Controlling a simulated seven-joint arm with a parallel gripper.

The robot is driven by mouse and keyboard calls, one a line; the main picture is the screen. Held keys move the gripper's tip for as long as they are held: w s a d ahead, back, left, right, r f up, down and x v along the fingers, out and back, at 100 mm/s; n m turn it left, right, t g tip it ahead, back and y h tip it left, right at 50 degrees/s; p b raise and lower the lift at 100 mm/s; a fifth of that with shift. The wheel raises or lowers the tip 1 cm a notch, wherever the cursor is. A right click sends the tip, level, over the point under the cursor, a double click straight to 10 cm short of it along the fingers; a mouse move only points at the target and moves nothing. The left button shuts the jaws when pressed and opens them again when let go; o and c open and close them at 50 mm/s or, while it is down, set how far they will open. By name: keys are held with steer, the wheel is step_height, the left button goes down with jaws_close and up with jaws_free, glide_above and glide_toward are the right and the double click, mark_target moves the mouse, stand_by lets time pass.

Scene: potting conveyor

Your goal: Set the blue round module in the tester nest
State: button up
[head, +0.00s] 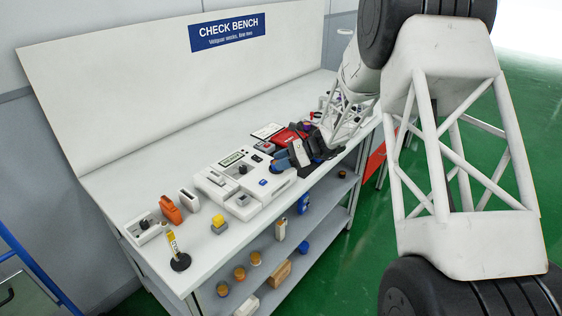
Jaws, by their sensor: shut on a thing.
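My gripper (287,160) is above the bench at the right end of the white tester (215,193), pointing down and left. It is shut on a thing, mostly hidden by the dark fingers. A blue part (280,166) shows at the fingertips, likely the blue round module, but its outline is too small to tell. I cannot make out clearly which recess is the nest. The held thing is beside or over the tester's right edge; contact cannot be told.
A red case (288,136) lies behind my gripper. Lower shelves hold jars, blue round items (304,204) and a wooden block (278,273).

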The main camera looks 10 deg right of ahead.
steer(key=shift+f, duration=0.35)
steer(key=shift+s+f, duration=0.15)
steer(key=shift+f, duration=0.4)
steer(key=o, duration=0.8)
steer(key=shift+f, duration=0.2)
steer(key=shift+r, duration=0.45)
steer(key=shift+o, duration=0.3)
steer(key=shift+d+r, duration=0.2)
steer(key=shift+d, duration=0.05)
steer(key=shift+o, duration=0.3)
steer(key=v, duration=1.2)
steer(key=shift+a+r, duration=0.2)
steer(key=shift+r, duration=0.2)
